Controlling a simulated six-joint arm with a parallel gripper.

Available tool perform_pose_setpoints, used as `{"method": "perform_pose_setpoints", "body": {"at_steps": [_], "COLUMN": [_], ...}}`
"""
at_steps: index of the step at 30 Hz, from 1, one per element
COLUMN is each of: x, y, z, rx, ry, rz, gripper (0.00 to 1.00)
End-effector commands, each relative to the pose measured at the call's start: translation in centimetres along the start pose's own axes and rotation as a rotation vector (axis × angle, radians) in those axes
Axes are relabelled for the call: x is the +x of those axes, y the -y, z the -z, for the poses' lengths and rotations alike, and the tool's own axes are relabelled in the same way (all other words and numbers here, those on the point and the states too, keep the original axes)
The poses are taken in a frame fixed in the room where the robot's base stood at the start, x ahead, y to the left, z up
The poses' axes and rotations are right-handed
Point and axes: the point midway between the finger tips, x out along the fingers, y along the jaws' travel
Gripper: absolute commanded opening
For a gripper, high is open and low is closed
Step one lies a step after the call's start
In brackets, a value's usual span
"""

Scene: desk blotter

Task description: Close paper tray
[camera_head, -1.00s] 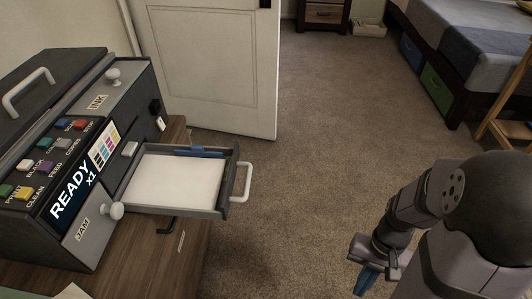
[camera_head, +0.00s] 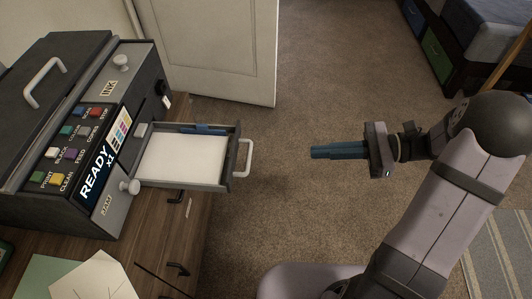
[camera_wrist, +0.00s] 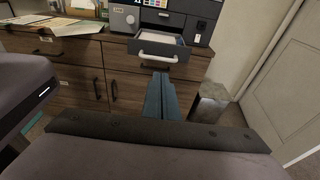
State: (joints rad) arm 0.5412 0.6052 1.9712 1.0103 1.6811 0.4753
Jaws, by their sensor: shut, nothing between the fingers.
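The paper tray (camera_head: 228,182) is pulled out of the front of the dark printer (camera_head: 62,140), with white paper (camera_head: 185,157) lying in it. Its pale handle (camera_head: 246,158) is on the tray's outer front. In the wrist view the open tray (camera_wrist: 152,50) and its handle (camera_wrist: 158,58) are ahead, beyond the fingertips. My gripper (camera_head: 314,152) is shut and empty. Its blue fingers point left at the handle, with a clear gap between them in the head view. The blue fingers (camera_wrist: 161,80) also show in the wrist view.
The printer stands on a wooden cabinet (camera_head: 190,235) with dark drawer handles. Loose papers (camera_head: 95,278) lie on the cabinet top at the near left. A white door (camera_head: 225,50) is behind. Carpeted floor is open between tray and gripper. A grey bin-like object (camera_wrist: 209,100) stands right of the fingers.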

Motion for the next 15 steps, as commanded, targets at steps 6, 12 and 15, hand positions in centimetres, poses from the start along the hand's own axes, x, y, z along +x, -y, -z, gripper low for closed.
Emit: {"method": "perform_pose_setpoints", "body": {"at_steps": [6, 12, 15], "x": [0.4, 2.2, 3.7], "y": [0.0, -0.1, -0.1], "z": [0.1, 0.1, 0.2], "rx": [0.007, 0.006, 0.005], "ry": [-0.003, -0.004, -0.005], "rz": [-0.001, -0.004, -0.005], "gripper": [0.00, 0.00, 0.00]}}
